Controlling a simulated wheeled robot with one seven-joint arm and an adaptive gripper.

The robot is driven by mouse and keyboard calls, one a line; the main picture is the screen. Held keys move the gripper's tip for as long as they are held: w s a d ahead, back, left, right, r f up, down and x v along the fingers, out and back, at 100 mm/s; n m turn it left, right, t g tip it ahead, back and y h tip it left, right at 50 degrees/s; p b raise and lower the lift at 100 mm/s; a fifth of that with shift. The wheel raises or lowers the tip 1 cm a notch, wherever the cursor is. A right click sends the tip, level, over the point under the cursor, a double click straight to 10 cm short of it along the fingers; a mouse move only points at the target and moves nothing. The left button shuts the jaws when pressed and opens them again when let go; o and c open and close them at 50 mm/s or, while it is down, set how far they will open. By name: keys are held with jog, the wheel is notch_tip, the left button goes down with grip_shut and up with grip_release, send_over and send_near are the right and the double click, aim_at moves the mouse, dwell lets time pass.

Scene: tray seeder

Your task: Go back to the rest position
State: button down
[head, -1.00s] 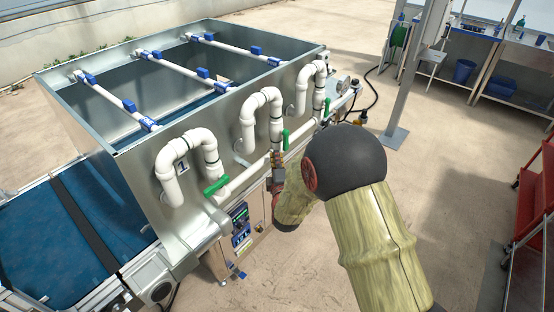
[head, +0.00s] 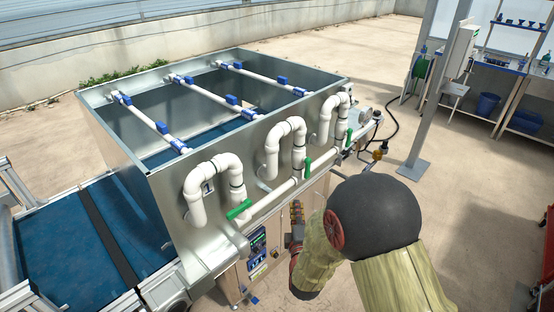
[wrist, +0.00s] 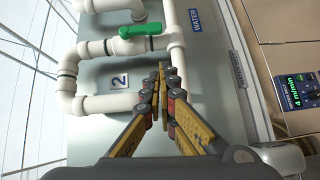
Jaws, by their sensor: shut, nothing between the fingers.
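My gripper (wrist: 161,95) is shut and empty in the wrist view, its yellow-padded fingers together in front of the machine's metal side. I cannot tell the exact gap between fingertips and pipes.
The tray seeder's metal tank (head: 172,212) carries pipes with green valves along its near side. A blue conveyor (head: 62,250) runs at left. A control panel (head: 257,250) sits below the pipes. A metal post (head: 432,100) and workbench (head: 500,66) stand at right.

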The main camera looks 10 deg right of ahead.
jog(key=s+a+f+m+g+y, duration=0.1)
jog(key=s+f+m+g, duration=0.15)
jog(key=f, duration=0.35)
jog(key=s+a+f+m+g+y, duration=0.1)
jog(key=s+f+m+g, duration=0.15)
jog(key=f, duration=0.35)
jog(key=s+a+m+g+y, duration=0.1)
jog(key=s+a+m+g, duration=0.25)
jog(key=s+g, duration=0.35)
jog(key=s+d+r+m+g, duration=0.35)
jog(key=s+r+m, duration=0.35)
jog(key=s+r, duration=1.1)
jog(key=s+d+r+t, duration=0.2)
jog(key=s+r+t, duration=0.1)
jog(key=r, duration=0.7)
jog(key=shift+d+t, duration=0.35)
jog(key=shift+t, duration=0.1)
